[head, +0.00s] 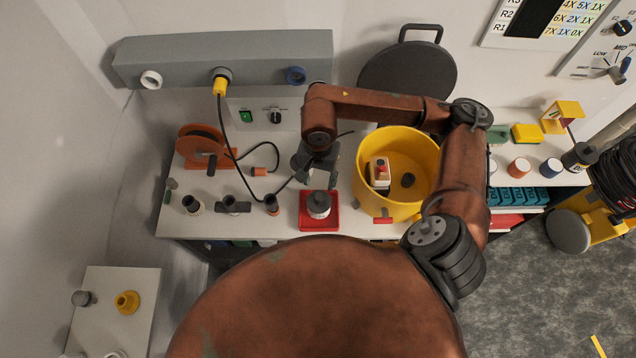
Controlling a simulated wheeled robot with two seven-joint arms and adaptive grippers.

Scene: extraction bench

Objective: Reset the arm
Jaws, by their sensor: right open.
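My right arm (462,175), rusty brown, comes in from the lower right, bends over the yellow bucket and reaches left above the bench. My right gripper (318,178) points down at the end of this arm, open, with nothing seen between its fingers. It is just behind a grey-capped container (318,205) on a red tray (306,224). Whether it touches anything below cannot be told. My left gripper is not in view.
The yellow bucket (365,195) holds a small white-and-red item and a dark knob. A round dark lid (407,75) leans on the wall. An orange reel (200,147) and a black cable (244,165) lie left of my gripper. A grey housing (200,50) lines the wall.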

